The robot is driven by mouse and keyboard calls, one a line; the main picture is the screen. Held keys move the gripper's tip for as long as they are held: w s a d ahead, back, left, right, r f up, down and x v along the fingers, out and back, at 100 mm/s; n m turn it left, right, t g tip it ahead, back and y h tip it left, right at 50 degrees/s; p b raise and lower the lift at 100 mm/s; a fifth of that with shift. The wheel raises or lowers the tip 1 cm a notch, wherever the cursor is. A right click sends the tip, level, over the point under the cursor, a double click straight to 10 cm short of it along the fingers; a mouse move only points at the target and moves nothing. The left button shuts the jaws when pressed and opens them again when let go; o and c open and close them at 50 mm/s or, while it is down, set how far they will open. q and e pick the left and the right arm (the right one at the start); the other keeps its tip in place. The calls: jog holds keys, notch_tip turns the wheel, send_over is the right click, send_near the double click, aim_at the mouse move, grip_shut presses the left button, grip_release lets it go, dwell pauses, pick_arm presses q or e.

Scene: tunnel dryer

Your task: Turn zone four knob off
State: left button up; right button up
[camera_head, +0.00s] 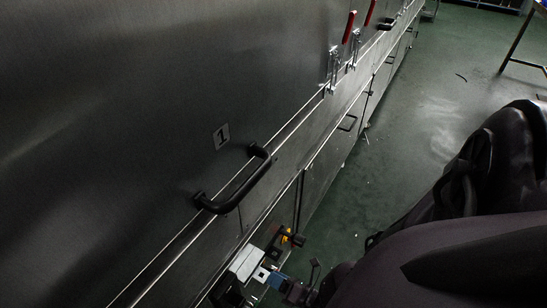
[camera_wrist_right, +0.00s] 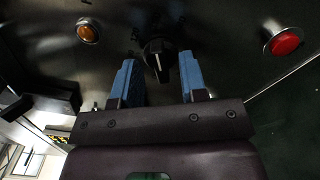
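A black knob (camera_wrist_right: 155,62) with a light mark on its front sits on a dark metal panel in the right wrist view. My right gripper (camera_wrist_right: 157,70) is open, with one blue finger on each side of the knob. A gap shows between each finger and the knob; depth contact is hard to judge. In the head view my right gripper (camera_head: 274,279) is low in the middle, beside the lower front of the dryer (camera_head: 120,100). The knob cannot be made out clearly there, and its zone label is not readable. My left gripper is not in view.
An orange lamp or button (camera_wrist_right: 88,32) is left of the knob and a red one (camera_wrist_right: 286,42) is right. A black handle (camera_head: 240,183) sticks out beside a "1" plate (camera_head: 221,136). Red-handled clamps (camera_head: 349,27) are farther along. Green floor (camera_head: 400,140) is mostly clear.

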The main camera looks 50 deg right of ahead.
jog(key=shift+w, duration=0.4)
grip_shut()
